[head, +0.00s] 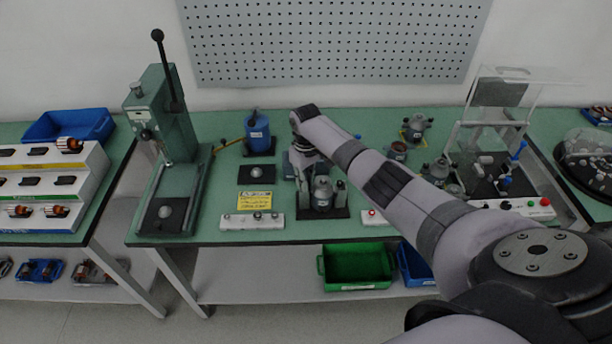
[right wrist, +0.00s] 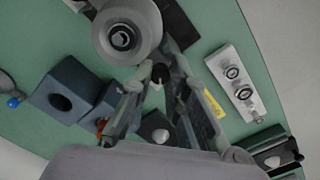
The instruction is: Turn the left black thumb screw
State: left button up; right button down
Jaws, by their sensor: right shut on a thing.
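My right gripper (head: 305,172) reaches down to the left side of a grey stator fixture (head: 323,188) on a black base at the middle of the green bench. In the right wrist view the two fingers close together at their tips (right wrist: 159,80), next to the round grey stator housing (right wrist: 122,34). A small black thumb screw (right wrist: 158,71) sits between the fingertips, and the gripper is shut on it. Most of the screw is hidden by the fingers. In the head view the screw is hidden behind the gripper. My left gripper is not in view.
A green press (head: 165,150) stands at the left of the bench. A white strip with knobs (head: 252,220) and a yellow note (head: 254,200) lie left of the fixture. A blue cylinder (head: 258,133) stands behind. A clear-covered station (head: 500,130) is at the right.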

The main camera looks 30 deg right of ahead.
jog(key=c, duration=1.5)
grip_release()
jog(key=shift+c, duration=0.2)
